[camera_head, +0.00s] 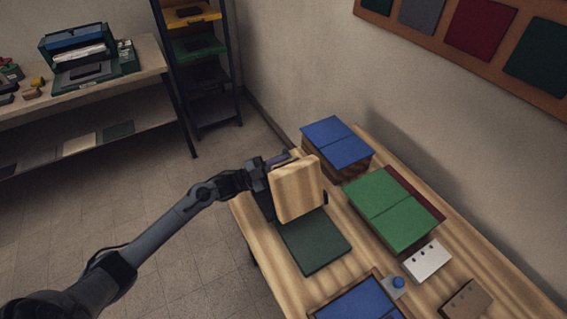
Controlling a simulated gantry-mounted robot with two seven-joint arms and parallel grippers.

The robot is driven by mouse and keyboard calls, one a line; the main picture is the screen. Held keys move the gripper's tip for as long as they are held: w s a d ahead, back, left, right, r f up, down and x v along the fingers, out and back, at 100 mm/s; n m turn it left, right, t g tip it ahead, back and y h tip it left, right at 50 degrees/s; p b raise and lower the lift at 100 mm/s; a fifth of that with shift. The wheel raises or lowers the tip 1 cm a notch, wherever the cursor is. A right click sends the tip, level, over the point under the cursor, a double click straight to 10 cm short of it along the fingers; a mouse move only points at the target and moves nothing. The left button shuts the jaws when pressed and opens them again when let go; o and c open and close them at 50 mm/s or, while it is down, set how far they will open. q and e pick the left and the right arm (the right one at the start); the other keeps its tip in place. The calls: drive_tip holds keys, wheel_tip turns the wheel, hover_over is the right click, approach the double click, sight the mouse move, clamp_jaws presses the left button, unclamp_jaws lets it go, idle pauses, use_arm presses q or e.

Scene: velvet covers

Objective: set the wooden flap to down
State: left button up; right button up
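The wooden flap (298,190) is a pale, striped wood panel. It stands raised, close to upright, at the far edge of a flat dark green panel (313,242) on the wooden table. My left gripper (272,166) is at the flap's upper left edge, its finger end partly hidden behind the flap. I cannot tell whether it touches the flap or whether its fingers are open or shut. My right gripper is not in view.
Blue-topped (337,141) and green-topped (395,212) boxes stand right of the flap. A blue panel (357,302), a blue knob (398,282), a white block (427,261) and a brown block (467,299) lie nearer. A shelf (100,85) stands at the left, with open floor before it.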

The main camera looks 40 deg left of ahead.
use_arm(q)
clamp_jaws()
idle(0.4)
